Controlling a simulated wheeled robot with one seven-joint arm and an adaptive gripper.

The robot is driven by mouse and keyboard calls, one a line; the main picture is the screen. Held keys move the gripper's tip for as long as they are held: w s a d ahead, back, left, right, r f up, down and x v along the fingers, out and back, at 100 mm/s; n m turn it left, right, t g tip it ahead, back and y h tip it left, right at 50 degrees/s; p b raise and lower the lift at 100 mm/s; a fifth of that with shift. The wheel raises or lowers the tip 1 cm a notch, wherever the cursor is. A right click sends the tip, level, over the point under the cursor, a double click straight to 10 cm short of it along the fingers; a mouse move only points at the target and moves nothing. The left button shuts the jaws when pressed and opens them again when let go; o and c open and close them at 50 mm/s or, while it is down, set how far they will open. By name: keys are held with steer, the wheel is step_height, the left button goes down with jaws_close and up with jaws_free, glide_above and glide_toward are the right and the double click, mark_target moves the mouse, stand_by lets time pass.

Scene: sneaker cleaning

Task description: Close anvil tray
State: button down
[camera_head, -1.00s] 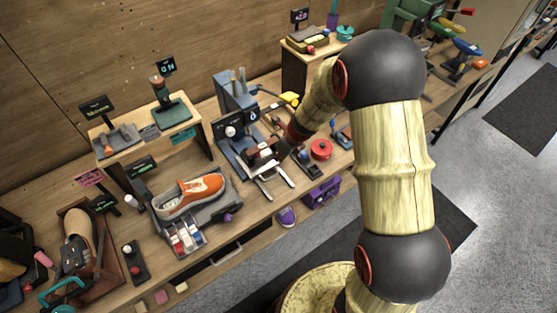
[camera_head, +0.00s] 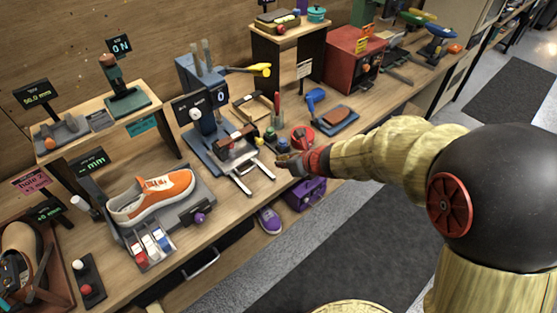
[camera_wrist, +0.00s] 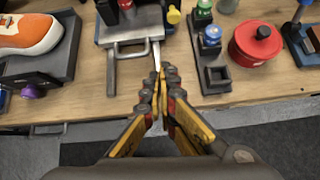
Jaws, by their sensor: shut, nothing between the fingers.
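The anvil tray (camera_head: 238,150) is a grey metal slide at the front of a blue-grey press (camera_head: 198,97) on the bench. Two pale metal rails (camera_head: 241,184) stick out from it toward the bench's front edge. In the wrist view the tray's plate (camera_wrist: 128,37) is at the top centre, with a pale metal handle (camera_wrist: 111,72) in front of it. My gripper (camera_head: 281,160) is shut and empty, just right of the rails. In the wrist view its fingertips (camera_wrist: 160,73) lie close to the right-hand rail; I cannot tell whether they touch.
A red round pot (camera_wrist: 255,45) and a dark holder with small bottles (camera_wrist: 213,70) stand right of my gripper. A sneaker (camera_head: 152,196) on a grey stand is to the left. A purple box (camera_head: 306,193) is below the bench edge. Grey floor lies in front.

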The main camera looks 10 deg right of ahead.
mark_target(256, 155)
steer(key=shift+n, duration=0.5)
steer(key=b+x, duration=0.4)
steer(key=x, duration=0.6)
steer(key=shift+a, duration=0.15)
steer(key=w, duration=0.1)
steer(key=w+a, duration=0.1)
steer(key=shift+w+a+r, duration=0.2)
steer(key=shift+w+a, duration=0.45)
steer(key=shift+w, duration=0.2)
